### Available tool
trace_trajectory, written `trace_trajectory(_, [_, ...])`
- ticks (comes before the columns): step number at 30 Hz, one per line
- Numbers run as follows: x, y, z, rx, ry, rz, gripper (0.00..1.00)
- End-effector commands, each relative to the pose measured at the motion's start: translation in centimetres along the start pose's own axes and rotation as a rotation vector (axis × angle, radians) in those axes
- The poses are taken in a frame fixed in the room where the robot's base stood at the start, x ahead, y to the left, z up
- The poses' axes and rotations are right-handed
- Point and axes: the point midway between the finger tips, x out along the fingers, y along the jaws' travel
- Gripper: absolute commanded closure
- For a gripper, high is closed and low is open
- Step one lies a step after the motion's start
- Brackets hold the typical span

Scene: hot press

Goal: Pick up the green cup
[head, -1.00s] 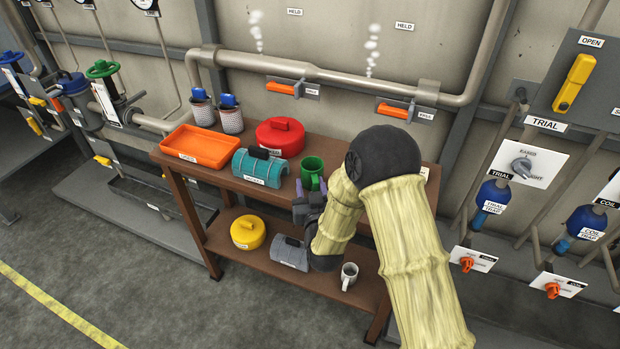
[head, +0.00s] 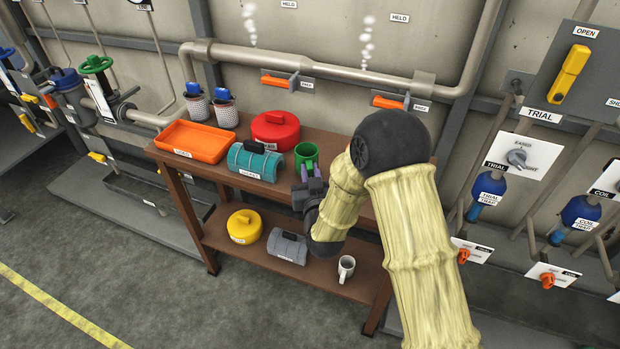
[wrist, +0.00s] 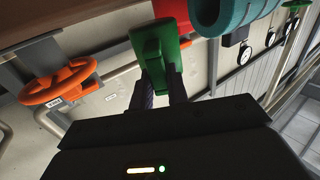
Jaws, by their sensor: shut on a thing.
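The green cup (head: 306,154) is at the right end of the row of items at the upper shelf of the brown rack. The cup looks roughly upright in the head view. I cannot tell whether its base touches the shelf.
A teal ribbed item (head: 256,161) is close left of the cup, with a red lidded pot (head: 275,131) behind it and an orange tray (head: 196,141) farther left. The lower shelf holds a yellow pot (head: 244,226), a grey item (head: 288,247) and a white mug (head: 346,268).

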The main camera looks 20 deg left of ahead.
Motion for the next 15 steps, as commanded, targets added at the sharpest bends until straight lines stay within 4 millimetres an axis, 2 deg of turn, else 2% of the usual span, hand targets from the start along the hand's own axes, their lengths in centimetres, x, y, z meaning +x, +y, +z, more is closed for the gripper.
trace_trajectory(1, [0.1,0.0,-1.2,0.001,0.007,0.0,1.0])
trace_trajectory(9, [0.0,0.0,-5.9,0.001,0.005,0.001,1.0])
trace_trajectory(15, [0.0,0.0,-7.4,0.0,0.001,0.001,1.0])
